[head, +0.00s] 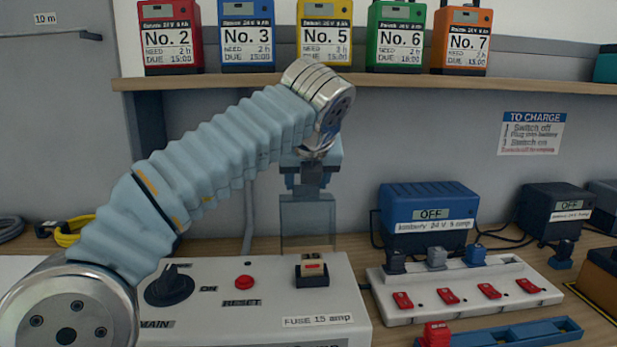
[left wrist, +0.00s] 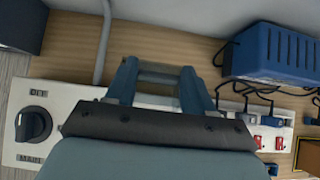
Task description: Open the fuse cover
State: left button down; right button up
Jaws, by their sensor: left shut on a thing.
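My left gripper (head: 312,188) comes down from above, over the back edge of the white control box (head: 215,315). It is shut on the top of the clear fuse cover (head: 307,224), a see-through panel that stands upright behind the fuse. The fuse (head: 313,270) sits uncovered in its dark holder, above the label "FUSE 15 amp". In the left wrist view the two blue fingers (left wrist: 160,85) have the clear panel between them, and the fuse is hidden by the gripper. My right gripper is not in view.
The box also carries a black main knob (head: 169,286) and a red reset button (head: 244,282). A blue charger (head: 427,212) and a white power strip (head: 465,295) with red switches stand to the right. A shelf (head: 370,83) with several numbered batteries runs above the arm.

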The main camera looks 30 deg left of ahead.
pick_arm(q)
jog(key=shift+r, duration=0.25)
jog(key=c, duration=0.5)
grip_release()
jog(key=shift+c, duration=0.2)
jog(key=shift+o, duration=0.7)
jog(key=shift+f, duration=0.1)
jog(key=v, duration=1.4)
jog(key=shift+f, duration=0.15)
